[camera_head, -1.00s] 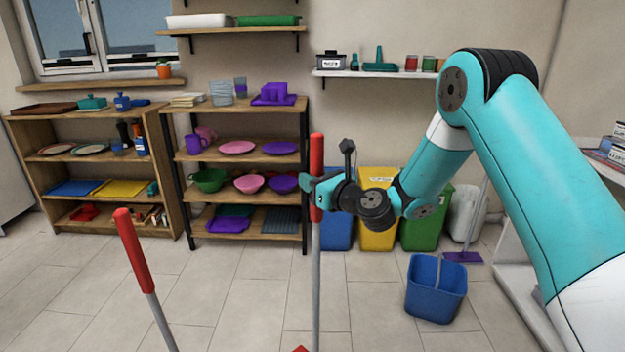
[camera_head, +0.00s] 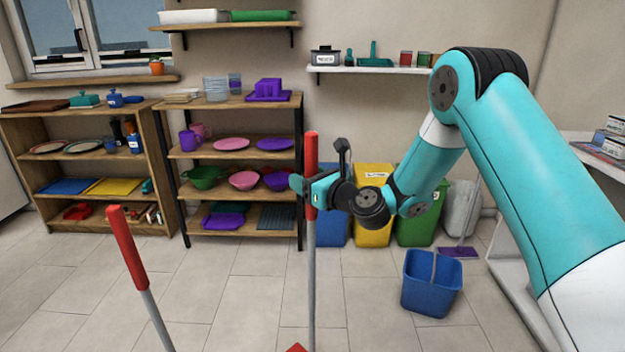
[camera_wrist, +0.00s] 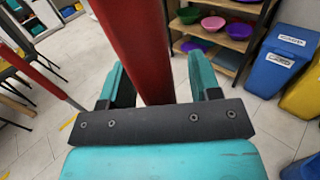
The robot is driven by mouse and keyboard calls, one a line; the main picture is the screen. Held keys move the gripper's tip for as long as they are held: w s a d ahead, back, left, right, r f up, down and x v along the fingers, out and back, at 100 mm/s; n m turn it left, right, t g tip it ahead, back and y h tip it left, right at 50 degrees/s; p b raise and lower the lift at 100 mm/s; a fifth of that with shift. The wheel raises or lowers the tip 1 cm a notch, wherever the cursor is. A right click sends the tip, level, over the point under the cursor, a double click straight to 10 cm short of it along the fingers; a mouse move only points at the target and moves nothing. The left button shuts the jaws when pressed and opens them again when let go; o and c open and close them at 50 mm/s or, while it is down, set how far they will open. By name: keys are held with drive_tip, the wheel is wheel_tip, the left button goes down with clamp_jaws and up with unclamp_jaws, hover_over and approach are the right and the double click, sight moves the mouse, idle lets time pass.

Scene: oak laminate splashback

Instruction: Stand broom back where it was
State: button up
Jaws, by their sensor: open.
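A long-handled tool with a red grip (camera_head: 311,150) and grey pole stands upright in front of me; I take it for the broom. Its lower end is cut off by the frame, where a bit of red shows. My gripper (camera_head: 308,190) is at the lower part of the red grip. In the wrist view the red grip (camera_wrist: 138,45) runs between the two open fingers (camera_wrist: 160,85); I cannot tell whether either touches it. A second red-gripped pole (camera_head: 127,250) leans at the left, also in the wrist view (camera_wrist: 38,55).
A blue bucket (camera_head: 432,283) stands on the floor at right, with a purple mop (camera_head: 458,251) behind it. Blue, yellow (camera_head: 373,235) and green bins line the wall. Two shelf units (camera_head: 240,155) with dishes stand at the left. Tiled floor (camera_head: 240,290) between is clear.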

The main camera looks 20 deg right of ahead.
drive_tip(key=b+v, duration=1.1)
drive_tip(key=v, duration=0.6)
drive_tip(key=s+a+f+n+g+y, duration=0.25)
drive_tip(key=s+a+n+g, duration=1)
drive_tip(key=n, duration=0.75)
drive_tip(key=s+f+n+g+h, duration=0.25)
drive_tip(key=s+n+h, duration=0.35)
drive_tip(key=s+n, duration=0.85)
wheel_tip(320, 180, up, 31)
drive_tip(key=w+n+g+p, duration=0.1)
drive_tip(key=n+p, duration=0.2)
drive_tip(key=p, duration=2.8)
drive_tip(key=shift+w+d, duration=0.35)
drive_tip(key=shift+d, duration=0.05)
